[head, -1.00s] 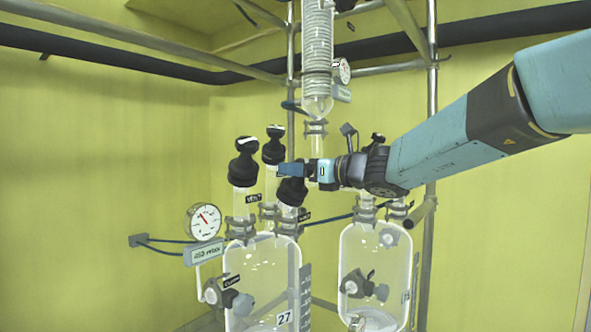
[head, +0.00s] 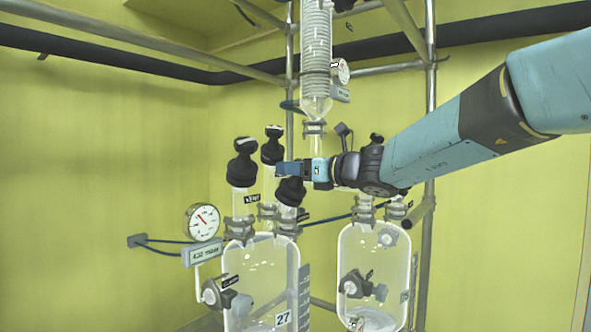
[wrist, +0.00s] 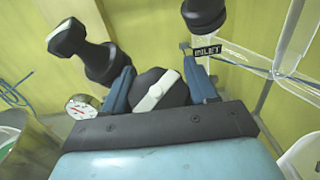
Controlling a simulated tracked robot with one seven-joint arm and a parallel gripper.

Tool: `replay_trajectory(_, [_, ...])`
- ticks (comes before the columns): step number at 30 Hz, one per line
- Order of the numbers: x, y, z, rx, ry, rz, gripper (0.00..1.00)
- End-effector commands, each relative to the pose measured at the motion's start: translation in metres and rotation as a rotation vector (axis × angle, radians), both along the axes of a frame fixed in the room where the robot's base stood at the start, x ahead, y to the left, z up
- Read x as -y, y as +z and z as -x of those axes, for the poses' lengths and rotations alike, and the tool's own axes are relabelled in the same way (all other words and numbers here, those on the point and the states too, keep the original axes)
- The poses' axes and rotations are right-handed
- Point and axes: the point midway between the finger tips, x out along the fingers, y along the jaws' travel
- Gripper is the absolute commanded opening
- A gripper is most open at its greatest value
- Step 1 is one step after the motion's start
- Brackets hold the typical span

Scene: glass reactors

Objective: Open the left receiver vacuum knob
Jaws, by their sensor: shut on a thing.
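The left receiver (head: 262,265) is a clear glass vessel marked 27, with several black knobs on necks at its top. My gripper (head: 291,176) is at the front-right knob (head: 291,191), its blue fingers around the knob's top. In the wrist view my gripper (wrist: 158,85) is shut on this black knob (wrist: 150,78), which has a white bar across its top. The bar lies slanted between the two fingers. The fingers hide the knob's sides, and I cannot read its label in the head view.
Two other black knobs (head: 243,161) (head: 272,145) stand close by on the left receiver. A gauge (head: 202,222) is at its left. A second glass vessel (head: 373,265) stands at right, under my arm. A glass coil column (head: 317,60) hangs above. An INLET label (wrist: 207,50) shows in the wrist view.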

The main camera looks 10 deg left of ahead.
Motion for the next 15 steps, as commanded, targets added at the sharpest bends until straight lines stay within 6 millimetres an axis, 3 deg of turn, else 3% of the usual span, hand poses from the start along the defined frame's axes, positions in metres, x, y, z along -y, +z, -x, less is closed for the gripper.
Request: replay_trajectory(15, [0.0097,-0.0027,-0.0040,0.023,0.038,0.015,0.27])
